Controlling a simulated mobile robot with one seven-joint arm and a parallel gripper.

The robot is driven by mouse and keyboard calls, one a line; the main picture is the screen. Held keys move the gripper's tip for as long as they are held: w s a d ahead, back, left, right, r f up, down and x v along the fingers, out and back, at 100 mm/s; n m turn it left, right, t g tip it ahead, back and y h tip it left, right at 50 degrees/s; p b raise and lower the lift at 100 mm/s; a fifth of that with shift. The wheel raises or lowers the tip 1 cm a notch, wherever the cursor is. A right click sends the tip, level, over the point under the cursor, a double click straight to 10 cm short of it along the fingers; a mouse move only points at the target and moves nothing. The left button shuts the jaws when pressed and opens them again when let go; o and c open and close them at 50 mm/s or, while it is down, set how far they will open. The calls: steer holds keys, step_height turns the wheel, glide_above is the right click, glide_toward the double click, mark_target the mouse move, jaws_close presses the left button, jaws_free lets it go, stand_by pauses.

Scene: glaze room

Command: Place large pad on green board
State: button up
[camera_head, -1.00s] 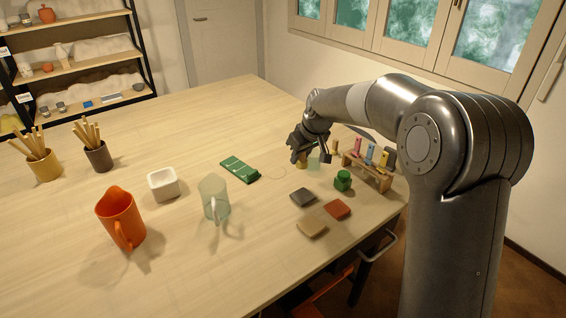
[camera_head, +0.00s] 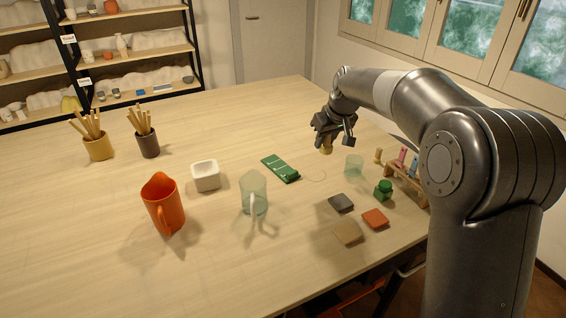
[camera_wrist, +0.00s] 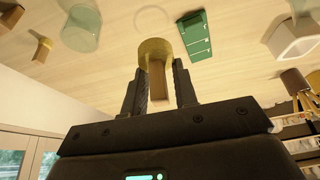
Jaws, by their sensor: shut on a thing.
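My gripper (camera_head: 328,138) is shut on the large pad (camera_head: 326,146), a yellow round sponge-like head on a wooden handle. In the wrist view the pad (camera_wrist: 154,50) shows between the two fingers, with the handle gripped and the round head facing away from the wrist. The green board (camera_head: 281,168) lies flat on the table, left of and nearer than the gripper in the head view, with pale marks across it. It also shows in the wrist view (camera_wrist: 195,36), beside the pad and apart from it. The pad is held above the table.
A faint ring (camera_head: 313,175) lies beside the board. A clear glass (camera_head: 354,165), smaller pad (camera_head: 378,155), green jar (camera_head: 383,189) and wooden rack (camera_head: 408,188) stand right. A frosted jug (camera_head: 254,195), white pot (camera_head: 205,176) and orange jug (camera_head: 164,203) stand left.

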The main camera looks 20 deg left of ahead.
steer(key=a+f, duration=0.2)
steer(key=a, duration=0.1)
steer(key=a+f, duration=0.2)
steer(key=a, duration=0.2)
steer(key=a+f, duration=0.3)
steer(key=a, duration=0.1)
steer(key=shift+a, duration=0.1)
steer(key=shift+f, duration=1.9)
steer(key=shift+c, duration=0.2)
steer(key=shift+f, duration=0.15)
steer(key=o, duration=1)
steer(key=v, duration=1.2)
steer(key=shift+r, duration=0.2)
